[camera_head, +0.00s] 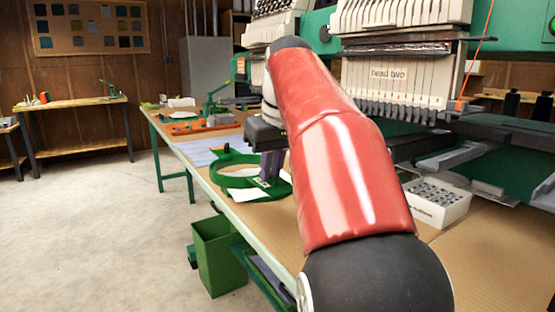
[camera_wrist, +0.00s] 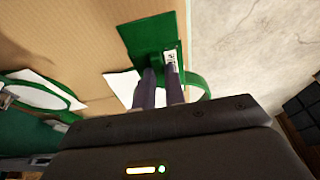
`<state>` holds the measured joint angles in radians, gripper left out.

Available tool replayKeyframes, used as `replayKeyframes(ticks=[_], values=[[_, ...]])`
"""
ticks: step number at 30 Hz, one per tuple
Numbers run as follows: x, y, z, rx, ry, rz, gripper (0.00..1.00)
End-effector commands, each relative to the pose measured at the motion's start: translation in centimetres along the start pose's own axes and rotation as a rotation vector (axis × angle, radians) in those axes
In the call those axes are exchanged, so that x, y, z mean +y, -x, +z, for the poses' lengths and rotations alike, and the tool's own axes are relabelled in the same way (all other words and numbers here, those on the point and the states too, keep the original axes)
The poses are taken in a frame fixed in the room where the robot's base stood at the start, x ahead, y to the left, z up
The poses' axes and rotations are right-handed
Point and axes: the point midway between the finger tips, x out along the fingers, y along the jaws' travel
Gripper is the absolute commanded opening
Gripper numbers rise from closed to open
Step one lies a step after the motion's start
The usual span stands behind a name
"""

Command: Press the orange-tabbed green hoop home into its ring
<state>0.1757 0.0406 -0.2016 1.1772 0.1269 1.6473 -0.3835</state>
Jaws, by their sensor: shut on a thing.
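A green hoop (camera_head: 222,172) lies on the bench, with white material in and beside it. My gripper (camera_head: 268,174) points down at the hoop's right side, partly behind my red arm. In the wrist view my gripper's purple-grey fingers (camera_wrist: 160,72) are close together on a green part that bears a small white label. A wide green plate (camera_wrist: 148,32) shows beyond the fingertips, and a green curved rim (camera_wrist: 196,82) shows to their right. I see no orange tab at the fingers. The fingers and gripper body hide much of the hoop, so I cannot tell how it sits in its ring.
Another green hoop (camera_wrist: 18,94) with white inside lies at the left of the wrist view. A white box (camera_head: 436,203) of small parts stands right of my arm, under the embroidery heads (camera_head: 395,80). A green bin (camera_head: 217,255) stands below the bench edge. Open floor (camera_head: 90,220) lies left.

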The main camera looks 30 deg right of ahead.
Motion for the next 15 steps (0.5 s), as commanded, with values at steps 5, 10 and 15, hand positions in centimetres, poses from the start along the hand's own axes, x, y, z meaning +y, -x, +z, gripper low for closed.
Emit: replayKeyframes(ticks=[5,10,15], values=[[0.9,-0.5,-0.5,0.000,-0.003,0.000,0.00],[2.2,-1.4,-1.3,-0.001,-0.002,0.001,0.00],[3.5,-2.2,-2.1,-0.001,-0.002,0.001,0.00]])
